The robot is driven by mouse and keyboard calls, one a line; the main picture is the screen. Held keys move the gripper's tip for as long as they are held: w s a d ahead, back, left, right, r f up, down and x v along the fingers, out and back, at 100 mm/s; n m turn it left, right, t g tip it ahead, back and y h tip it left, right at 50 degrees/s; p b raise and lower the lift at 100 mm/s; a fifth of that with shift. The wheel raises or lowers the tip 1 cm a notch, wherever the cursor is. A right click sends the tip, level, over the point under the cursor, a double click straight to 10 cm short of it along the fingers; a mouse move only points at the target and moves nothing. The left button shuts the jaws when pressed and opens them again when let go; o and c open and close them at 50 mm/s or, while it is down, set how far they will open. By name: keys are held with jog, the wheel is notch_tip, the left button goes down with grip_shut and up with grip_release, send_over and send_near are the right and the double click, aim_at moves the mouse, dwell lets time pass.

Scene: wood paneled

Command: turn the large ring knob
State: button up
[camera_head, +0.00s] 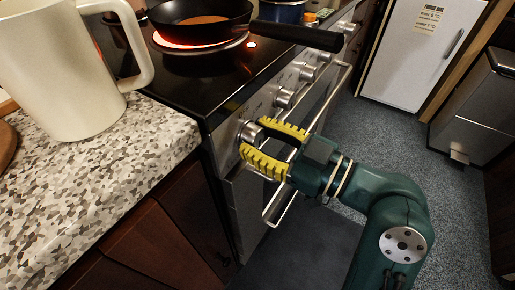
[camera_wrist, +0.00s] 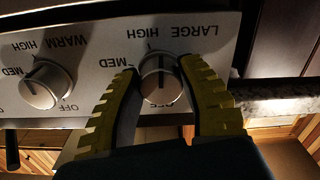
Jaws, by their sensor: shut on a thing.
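The large ring knob (camera_head: 251,134) is a round silver knob at the near end of the stove's front panel. In the wrist view the knob (camera_wrist: 160,84) sits under the word LARGE, with a dark pointer line on its face. My gripper (camera_head: 272,143) has yellow ribbed fingers and is shut on the knob, one finger on each side. In the wrist view the gripper (camera_wrist: 162,100) frames the knob between its fingers. The fingers hide parts of the dial markings.
A frying pan (camera_head: 197,18) stands on a glowing red burner, its black handle (camera_head: 297,36) reaching over the panel. A neighbouring knob (camera_wrist: 46,84) is marked WARM. An oven handle bar (camera_head: 322,112) runs below the panel. A cream mug (camera_head: 62,75) stands on the speckled counter (camera_head: 100,180).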

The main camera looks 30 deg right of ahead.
jog(key=shift+n+b, duration=0.35)
jog(key=shift+n, duration=0.15)
jog(key=o, duration=1.2)
jog(key=v, duration=1.2)
